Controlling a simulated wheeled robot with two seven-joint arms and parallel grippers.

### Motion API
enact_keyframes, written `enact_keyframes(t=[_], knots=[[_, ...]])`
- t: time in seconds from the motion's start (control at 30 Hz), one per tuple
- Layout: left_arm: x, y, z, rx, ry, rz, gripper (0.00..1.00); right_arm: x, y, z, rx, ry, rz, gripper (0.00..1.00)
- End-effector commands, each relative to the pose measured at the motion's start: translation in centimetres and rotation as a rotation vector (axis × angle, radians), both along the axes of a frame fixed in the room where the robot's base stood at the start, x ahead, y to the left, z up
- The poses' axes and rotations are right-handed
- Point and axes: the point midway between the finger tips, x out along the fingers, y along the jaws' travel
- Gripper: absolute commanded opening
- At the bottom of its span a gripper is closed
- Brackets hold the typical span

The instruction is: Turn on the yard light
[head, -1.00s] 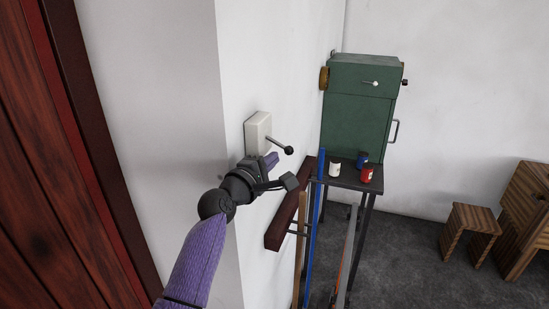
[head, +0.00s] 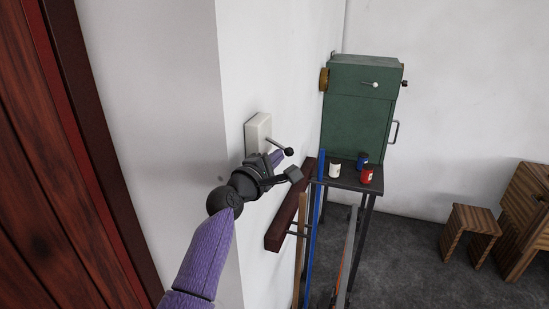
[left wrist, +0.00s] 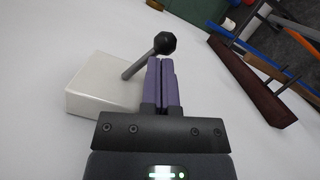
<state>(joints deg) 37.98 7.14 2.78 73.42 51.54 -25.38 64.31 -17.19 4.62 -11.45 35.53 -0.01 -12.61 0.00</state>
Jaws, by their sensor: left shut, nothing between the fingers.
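A cream switch box (head: 257,131) is fixed to the white wall, with a grey lever (head: 276,145) that ends in a black ball knob (head: 289,151). My left gripper (head: 278,157) is at the lever, just below it in the head view. In the left wrist view its purple fingers (left wrist: 160,82) are shut together and empty. The box (left wrist: 103,85) is at the left. My right gripper is not in view.
A dark red wooden rail (head: 287,210) holds long tools, among them a blue pole (head: 314,215), below and right of the switch. A red wooden door (head: 50,170) is at the left.

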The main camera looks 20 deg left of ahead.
Motion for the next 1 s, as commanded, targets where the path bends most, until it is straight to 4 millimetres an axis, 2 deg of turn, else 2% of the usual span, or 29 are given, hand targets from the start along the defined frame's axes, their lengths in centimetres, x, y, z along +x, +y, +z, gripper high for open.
enact_keyframes(t=[0.57,1.0], knots=[[0.0,-0.4,0.6,-0.159,0.006,0.001,0.0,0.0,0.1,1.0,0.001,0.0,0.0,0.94],[0.0,-1.0,2.2,-0.519,0.018,-0.001,0.0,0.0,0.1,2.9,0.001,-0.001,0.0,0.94]])
